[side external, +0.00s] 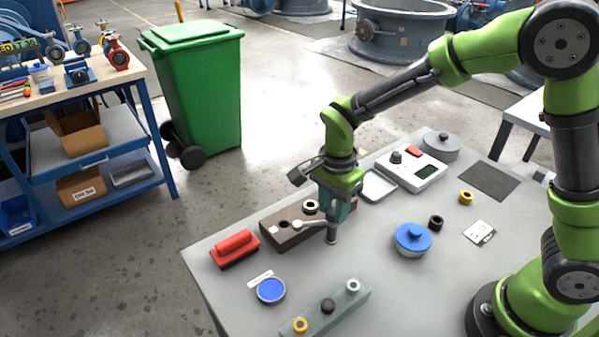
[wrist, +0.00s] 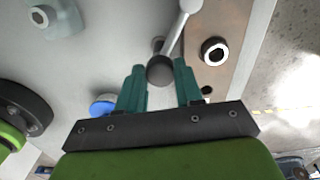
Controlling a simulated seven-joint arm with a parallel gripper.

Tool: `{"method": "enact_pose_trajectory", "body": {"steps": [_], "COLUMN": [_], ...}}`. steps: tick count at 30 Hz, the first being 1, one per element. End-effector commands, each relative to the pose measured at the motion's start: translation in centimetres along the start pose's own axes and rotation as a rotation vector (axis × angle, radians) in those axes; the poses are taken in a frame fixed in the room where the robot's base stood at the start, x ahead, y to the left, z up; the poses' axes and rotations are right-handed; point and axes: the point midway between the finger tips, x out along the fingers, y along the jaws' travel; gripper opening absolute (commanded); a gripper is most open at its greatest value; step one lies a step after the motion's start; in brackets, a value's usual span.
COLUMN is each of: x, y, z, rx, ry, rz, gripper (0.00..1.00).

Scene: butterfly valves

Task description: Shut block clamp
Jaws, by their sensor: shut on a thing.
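The brown clamp block (side external: 285,236) lies on the grey table, left of my gripper; it also shows at the right of the wrist view (wrist: 232,40). Its lever (side external: 315,224) runs from a pale ball pivot (side external: 297,226) to a grey cylindrical knob (side external: 331,238) standing past the block's right side. My gripper (side external: 335,214) points down over this knob. In the wrist view my two teal fingers (wrist: 160,82) sit on either side of the dark round knob end (wrist: 160,69), shut on it. A black part with a pale ring (side external: 311,206) sits on the block.
A red-handled object (side external: 235,248) and a blue disc (side external: 271,290) lie at left. A grey strip with small rings (side external: 335,308) is in front. A blue-lidded pot (side external: 413,239) and a black ring (side external: 436,223) stand at right. A tray (side external: 378,187) and white device (side external: 415,171) are behind.

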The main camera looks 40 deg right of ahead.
Motion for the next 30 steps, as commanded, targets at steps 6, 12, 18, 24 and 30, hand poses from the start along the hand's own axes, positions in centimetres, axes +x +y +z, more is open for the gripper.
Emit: {"method": "enact_pose_trajectory", "body": {"steps": [6,12,18,24,30], "x": [-0.12,-0.12,-0.12,-0.12,-0.13], "y": [-0.05,-0.08,-0.11,-0.15,-0.17], "z": [0.01,0.02,0.0,-0.06,-0.08], "rx": [0.208,0.397,0.587,0.767,0.915], "ry": [0.0,0.0,0.0,-0.001,-0.001], "rz": [-0.001,0.0,0.0,0.0,0.0], "gripper": [0.0,0.0,0.0,0.0,0.0]}}
